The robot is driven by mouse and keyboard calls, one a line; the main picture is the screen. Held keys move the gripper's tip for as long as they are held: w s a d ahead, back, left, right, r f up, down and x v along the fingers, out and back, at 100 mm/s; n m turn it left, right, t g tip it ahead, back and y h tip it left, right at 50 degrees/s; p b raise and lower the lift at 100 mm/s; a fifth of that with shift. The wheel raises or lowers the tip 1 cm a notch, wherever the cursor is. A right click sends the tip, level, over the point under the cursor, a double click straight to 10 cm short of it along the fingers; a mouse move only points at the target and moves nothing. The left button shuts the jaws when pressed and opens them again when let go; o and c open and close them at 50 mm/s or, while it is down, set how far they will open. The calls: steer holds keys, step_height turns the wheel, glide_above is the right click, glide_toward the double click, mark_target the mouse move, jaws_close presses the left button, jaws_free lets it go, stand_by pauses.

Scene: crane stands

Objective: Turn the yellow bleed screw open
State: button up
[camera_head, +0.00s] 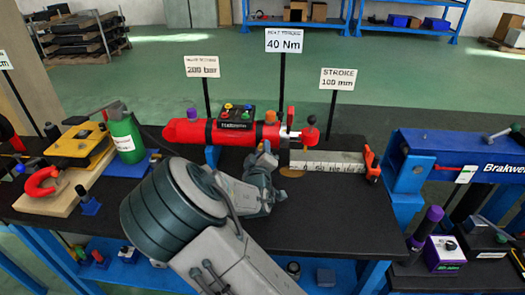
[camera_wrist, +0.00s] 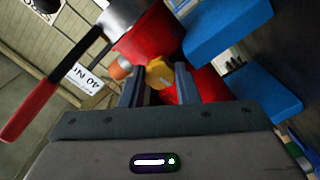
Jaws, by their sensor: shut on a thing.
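The yellow bleed screw (camera_wrist: 160,74) shows in the wrist view between my two fingers, against the red cylinder. My gripper (camera_wrist: 159,82) is shut on it, with one finger on each side. In the head view my gripper (camera_head: 268,152) reaches the near side of the red cylinder (camera_head: 185,132), close to its right end. The screw is hidden there behind my wrist and fingers. How far the screw is turned cannot be told.
A lever with a red handle (camera_wrist: 32,108) juts out near my gripper in the wrist view. Blue supports (camera_wrist: 225,28) hold the cylinder. A white scale (camera_head: 325,160) lies to its right. A green bottle (camera_head: 124,135) stands at left. The black bench top is clear in front (camera_head: 340,215).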

steer(key=o, duration=1)
steer(key=shift+s, duration=0.1)
steer(key=shift+f, duration=0.1)
